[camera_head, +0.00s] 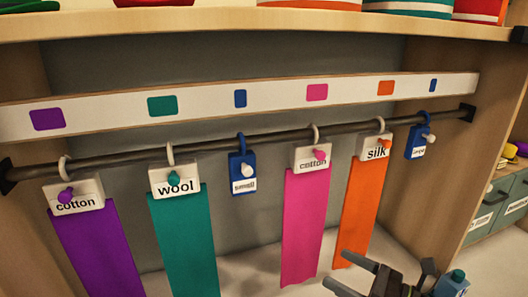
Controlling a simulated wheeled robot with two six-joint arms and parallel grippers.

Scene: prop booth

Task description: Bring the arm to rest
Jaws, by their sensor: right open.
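My right gripper (338,270) shows at the bottom right, low in front of the hanging cloth strips. Its two dark fingers point left and are apart, with nothing seen between them. The rest of that arm is mostly cut off by the lower edge. My left gripper is not in view.
A dark rail (220,145) carries a purple strip (95,245), a teal strip (183,240), a pink strip (306,225), an orange strip (362,210) and two blue tags (242,165). A label board (200,103) runs above. Drawers (490,215) stand at right.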

